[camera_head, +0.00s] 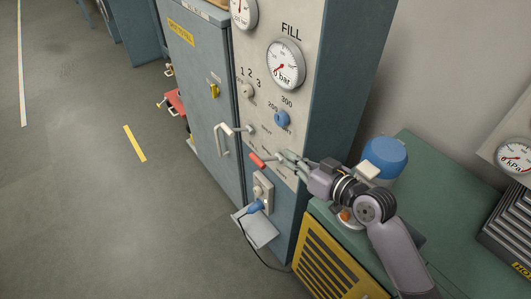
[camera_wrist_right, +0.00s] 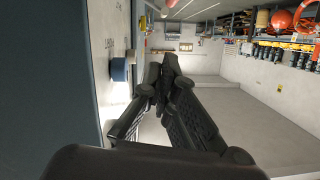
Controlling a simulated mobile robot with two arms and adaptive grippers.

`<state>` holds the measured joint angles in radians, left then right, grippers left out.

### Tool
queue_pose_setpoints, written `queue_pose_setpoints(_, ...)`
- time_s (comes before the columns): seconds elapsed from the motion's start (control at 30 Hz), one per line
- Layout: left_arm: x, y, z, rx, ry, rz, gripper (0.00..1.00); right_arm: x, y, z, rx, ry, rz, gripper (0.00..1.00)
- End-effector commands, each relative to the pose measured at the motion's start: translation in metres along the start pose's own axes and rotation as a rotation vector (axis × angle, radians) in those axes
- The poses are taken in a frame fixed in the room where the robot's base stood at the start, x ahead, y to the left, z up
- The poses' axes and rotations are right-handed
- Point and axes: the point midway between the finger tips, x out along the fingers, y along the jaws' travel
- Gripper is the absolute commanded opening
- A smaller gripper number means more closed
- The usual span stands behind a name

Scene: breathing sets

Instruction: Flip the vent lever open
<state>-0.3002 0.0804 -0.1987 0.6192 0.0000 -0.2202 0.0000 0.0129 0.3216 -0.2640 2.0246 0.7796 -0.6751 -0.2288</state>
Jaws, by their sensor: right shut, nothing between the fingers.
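A small lever with a red grip (camera_head: 257,160) sticks out from the lower part of the pale control panel (camera_head: 262,100) in the head view; I take it as the vent lever, though its label is too small to read. My right gripper (camera_head: 283,156) is shut and empty, just right of the lever and close to the panel face. Whether it touches the lever's rod I cannot tell. In the right wrist view the closed fingers (camera_wrist_right: 162,75) point away from the camera, with nothing between them. My left gripper is not in view.
Above the lever are a blue knob (camera_head: 281,118), a selector knob (camera_head: 248,91) and the FILL gauge (camera_head: 285,63). Below is a socket with a blue plug (camera_head: 256,206) over a small shelf (camera_head: 262,232). A green bench (camera_head: 425,180) with a blue-topped container (camera_head: 385,155) stands right.

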Motion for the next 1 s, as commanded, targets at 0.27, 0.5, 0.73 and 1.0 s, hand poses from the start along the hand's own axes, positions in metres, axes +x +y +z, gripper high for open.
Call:
queue_pose_setpoints(0.27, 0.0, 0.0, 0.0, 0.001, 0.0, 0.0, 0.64, 0.002, 0.001, -0.005, 0.003, 0.017, -0.004, 0.0)
queue_pose_setpoints(0.5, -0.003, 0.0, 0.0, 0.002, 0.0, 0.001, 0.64, 0.01, 0.001, -0.007, 0.005, 0.017, -0.003, 0.0)
queue_pose_setpoints(0.73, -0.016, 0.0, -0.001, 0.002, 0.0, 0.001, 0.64, 0.051, 0.0, -0.009, 0.007, 0.017, -0.004, 0.0)
queue_pose_setpoints(1.0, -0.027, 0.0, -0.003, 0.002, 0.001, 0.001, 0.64, 0.105, 0.0, -0.009, 0.005, 0.015, -0.004, 0.0)
